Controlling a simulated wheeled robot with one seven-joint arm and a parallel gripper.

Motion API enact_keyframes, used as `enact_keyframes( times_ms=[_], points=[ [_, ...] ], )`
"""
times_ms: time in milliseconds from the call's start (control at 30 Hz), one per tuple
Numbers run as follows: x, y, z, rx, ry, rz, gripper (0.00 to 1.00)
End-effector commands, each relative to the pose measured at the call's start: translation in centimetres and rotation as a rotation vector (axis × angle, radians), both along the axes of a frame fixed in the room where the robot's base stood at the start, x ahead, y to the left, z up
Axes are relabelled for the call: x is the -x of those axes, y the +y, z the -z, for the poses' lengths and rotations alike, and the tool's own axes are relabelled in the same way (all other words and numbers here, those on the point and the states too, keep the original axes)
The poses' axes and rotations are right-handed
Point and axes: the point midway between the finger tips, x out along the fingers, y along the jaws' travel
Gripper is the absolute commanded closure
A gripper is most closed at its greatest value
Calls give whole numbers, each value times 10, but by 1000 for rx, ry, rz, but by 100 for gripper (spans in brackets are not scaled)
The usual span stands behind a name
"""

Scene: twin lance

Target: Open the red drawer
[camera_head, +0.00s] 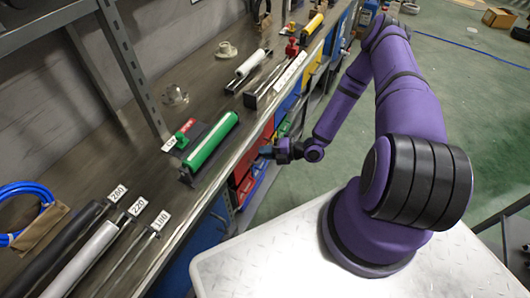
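Red drawer fronts (244,187) show under the workbench's front edge, just left of and below my gripper. More red shows a little above, partly hidden by the bench edge. My gripper (267,153) is at the end of my purple arm and points left at the drawer fronts. It is close to the red area, but I cannot tell whether it touches it. The fingers are small and dark, so their opening is unclear. No handle on the red drawer can be made out.
Blue, green and yellow fronts (312,70) line the same cabinet. The workbench (140,150) carries a green roller (212,140), labelled rods and blue hose (25,205). A metal shelf post (132,65) stands on it. Green floor (300,190) is open right of the drawers.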

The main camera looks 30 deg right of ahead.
Motion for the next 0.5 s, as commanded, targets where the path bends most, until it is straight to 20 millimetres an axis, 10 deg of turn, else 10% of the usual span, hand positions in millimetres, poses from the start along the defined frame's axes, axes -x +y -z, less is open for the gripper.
enact_keyframes(
  times_ms=[500],
  points=[
    [16, -13, 0, 0, 3, 3, 100]
  ],
)
